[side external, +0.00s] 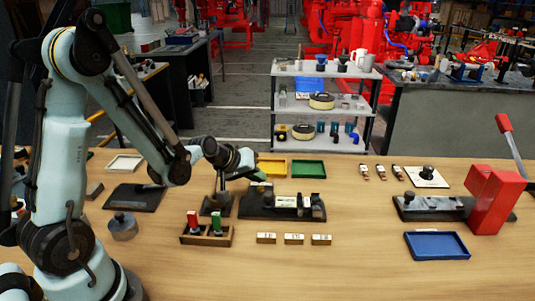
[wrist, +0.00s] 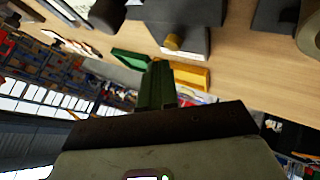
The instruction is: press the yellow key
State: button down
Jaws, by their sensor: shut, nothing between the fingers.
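My gripper (side external: 260,175) is in the middle of the side view, above the bench and just in front of the yellow tray. Its green fingers (wrist: 157,86) are together and empty in the wrist view, pointing toward the trays. A small yellow-brown round piece (wrist: 172,42) on a dark block shows beyond the fingertips in the wrist view, apart from them. It may be the yellow key; I cannot tell. No yellow key can be made out in the side view, where a dark fixture (side external: 255,207) with cream parts stands below my gripper.
The yellow tray (side external: 271,167) and green tray (side external: 308,169) lie behind the fixture. A wooden box (side external: 207,238) with red and green handles stands in front. Three small blocks (side external: 293,239) lie beside it. A red lever press (side external: 495,199) and blue tray (side external: 436,245) are at right.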

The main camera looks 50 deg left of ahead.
aim_at(257, 188)
jog(key=shift+f, duration=0.15)
dwell(0.7)
jog(key=shift+f, duration=0.3)
jog(key=shift+f, duration=0.4)
dwell(0.7)
jog(key=shift+r, duration=0.85)
jog(key=shift+r, duration=0.1)
jog(key=shift+r, duration=2.4)
